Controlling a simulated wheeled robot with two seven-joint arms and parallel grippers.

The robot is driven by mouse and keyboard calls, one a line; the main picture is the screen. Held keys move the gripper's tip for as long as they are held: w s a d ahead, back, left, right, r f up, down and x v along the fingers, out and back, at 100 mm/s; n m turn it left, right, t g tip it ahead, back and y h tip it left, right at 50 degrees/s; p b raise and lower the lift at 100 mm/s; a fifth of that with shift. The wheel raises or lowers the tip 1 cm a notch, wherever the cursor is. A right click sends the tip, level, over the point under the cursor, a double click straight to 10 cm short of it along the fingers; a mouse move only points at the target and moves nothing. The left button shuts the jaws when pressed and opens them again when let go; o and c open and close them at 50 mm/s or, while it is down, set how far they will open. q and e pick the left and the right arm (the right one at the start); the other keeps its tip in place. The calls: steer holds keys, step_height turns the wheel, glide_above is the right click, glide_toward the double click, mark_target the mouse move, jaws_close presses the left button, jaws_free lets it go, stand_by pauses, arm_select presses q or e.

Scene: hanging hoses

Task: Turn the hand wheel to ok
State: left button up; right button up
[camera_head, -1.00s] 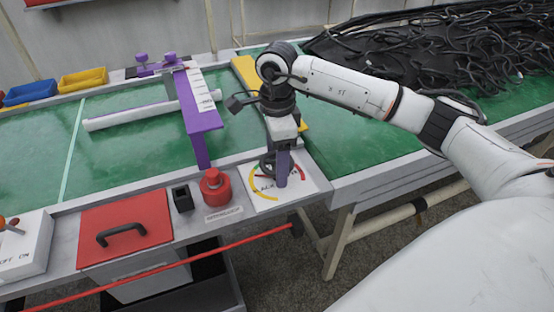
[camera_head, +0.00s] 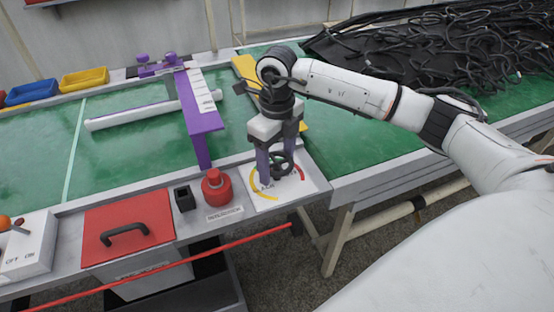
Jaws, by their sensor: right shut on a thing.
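The hand wheel (camera_head: 283,167) is small and dark and sits on a white dial plate (camera_head: 268,203) on the front ledge of the table. The plate has a yellow arc at lower left and a red arc at right. My right gripper (camera_head: 275,174) points down over the plate, its two purple-grey fingers on either side of the wheel, shut on it. The gripper hides the far part of the dial, so the ok mark and where the wheel points cannot be read. My left gripper is not in view.
A red button (camera_head: 215,187) and a small black holder (camera_head: 184,198) stand left of the dial. Further left are a red lid with a black handle (camera_head: 124,236) and a switch box (camera_head: 28,246). A purple bracket (camera_head: 202,123) stands behind. Dark hoses (camera_head: 430,45) lie at the back right.

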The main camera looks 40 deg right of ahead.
mark_target(277, 162)
steer(key=shift+r+m, duration=0.1)
steer(key=shift+m, duration=0.7)
steer(key=o, duration=1.1)
steer(key=shift+c, duration=0.2)
step_height(277, 162, up, 10)
steer(key=shift+r, duration=0.1)
